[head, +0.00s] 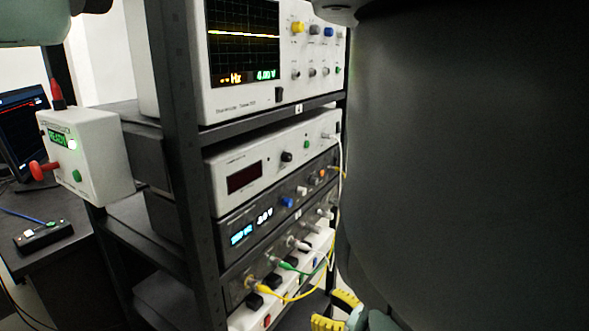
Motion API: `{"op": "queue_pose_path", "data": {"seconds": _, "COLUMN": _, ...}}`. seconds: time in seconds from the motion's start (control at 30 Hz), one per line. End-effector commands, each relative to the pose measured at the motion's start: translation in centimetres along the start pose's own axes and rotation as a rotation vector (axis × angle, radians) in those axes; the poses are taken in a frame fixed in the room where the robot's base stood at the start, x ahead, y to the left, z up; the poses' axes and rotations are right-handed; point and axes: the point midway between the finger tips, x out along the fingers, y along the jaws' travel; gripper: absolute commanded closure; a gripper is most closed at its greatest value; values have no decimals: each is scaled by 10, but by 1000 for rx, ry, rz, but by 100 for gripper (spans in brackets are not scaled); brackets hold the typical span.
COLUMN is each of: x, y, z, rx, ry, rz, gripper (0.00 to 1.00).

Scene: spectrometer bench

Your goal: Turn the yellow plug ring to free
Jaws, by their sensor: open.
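The yellow plug (261,288) sits on the lowest dark panel of the rack, at the left end of its row of connectors. A yellow cable runs from it to the right. Its ring is too small here to tell how it is turned. My gripper (337,310) is at the bottom edge, right of the plug and apart from it. Its two yellow fingertips stand apart with nothing seen between them. The rest of the gripper is cut off or hidden.
The dark rack post (178,130) stands left of the instruments. Green (288,266) and white cables hang near the plug. A white box (88,155) with a red lever is mounted at left. My dark body fills the right side.

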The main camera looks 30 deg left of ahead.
Motion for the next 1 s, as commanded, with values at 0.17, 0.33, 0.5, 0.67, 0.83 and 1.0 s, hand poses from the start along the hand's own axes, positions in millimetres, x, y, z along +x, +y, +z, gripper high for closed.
{"op": "queue_pose_path", "data": {"seconds": 0.17, "x": -1, "y": 16, "z": -5, "rx": 37, "ry": -111, "rz": 98, "gripper": 46}}
{"op": "queue_pose_path", "data": {"seconds": 0.33, "x": 4, "y": 22, "z": 2, "rx": 44, "ry": -136, "rz": 127, "gripper": 46}}
{"op": "queue_pose_path", "data": {"seconds": 0.5, "x": 28, "y": 27, "z": 5, "rx": 44, "ry": -137, "rz": 134, "gripper": 46}}
{"op": "queue_pose_path", "data": {"seconds": 0.67, "x": 61, "y": 32, "z": 10, "rx": 44, "ry": -137, "rz": 136, "gripper": 46}}
{"op": "queue_pose_path", "data": {"seconds": 0.83, "x": 96, "y": 34, "z": 14, "rx": 42, "ry": -134, "rz": 133, "gripper": 46}}
{"op": "queue_pose_path", "data": {"seconds": 1.0, "x": 127, "y": 40, "z": 18, "rx": 44, "ry": -133, "rz": 134, "gripper": 46}}
